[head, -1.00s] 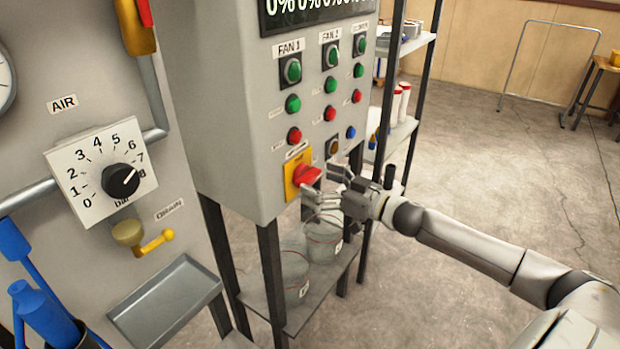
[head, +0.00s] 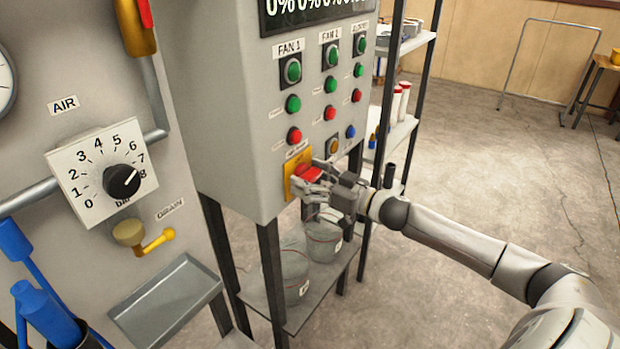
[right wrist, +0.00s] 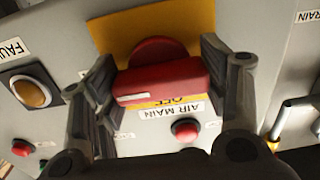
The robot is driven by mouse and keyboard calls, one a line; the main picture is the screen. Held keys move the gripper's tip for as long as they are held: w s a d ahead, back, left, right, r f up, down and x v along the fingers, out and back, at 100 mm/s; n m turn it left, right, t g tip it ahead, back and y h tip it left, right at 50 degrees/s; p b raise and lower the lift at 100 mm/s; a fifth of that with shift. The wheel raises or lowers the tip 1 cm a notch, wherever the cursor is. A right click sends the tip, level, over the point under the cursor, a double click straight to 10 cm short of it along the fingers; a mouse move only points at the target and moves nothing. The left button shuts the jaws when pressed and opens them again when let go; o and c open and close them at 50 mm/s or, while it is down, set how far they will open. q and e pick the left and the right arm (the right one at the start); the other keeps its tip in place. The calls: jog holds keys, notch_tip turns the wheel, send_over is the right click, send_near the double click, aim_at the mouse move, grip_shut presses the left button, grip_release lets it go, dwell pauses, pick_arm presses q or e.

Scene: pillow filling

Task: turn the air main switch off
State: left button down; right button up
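The air main switch is a red rotary handle (head: 308,173) on a yellow plate (head: 290,187), low on the front of the grey control box. In the right wrist view the red handle (right wrist: 160,82) lies roughly level across the picture, with the AIR MAIN label (right wrist: 172,108) beside it. My right gripper (head: 314,180) is at the switch. In the right wrist view its spread fingers (right wrist: 160,85) stand one at each end of the handle, close to it. I cannot tell if they touch. My left gripper is out of view.
Green and red buttons (head: 293,103) sit above the switch on the box. A red button (right wrist: 186,130) and an amber FAULT button (right wrist: 31,91) are near the gripper. Buckets (head: 322,240) stand on a shelf below. An AIR dial (head: 122,181) is on the left panel.

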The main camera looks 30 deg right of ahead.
jog(key=c, duration=0.3)
jog(key=n, duration=0.3)
jog(key=shift+n+p, duration=0.4)
jog(key=n, duration=0.4)
jog(key=shift+n, duration=0.3)
jog(key=n, duration=0.4)
jog(key=shift+f+b, duration=0.1)
jog(key=shift+b, duration=0.3)
jog(key=shift+n+b, duration=0.7)
jog(key=shift+n, duration=2.1)
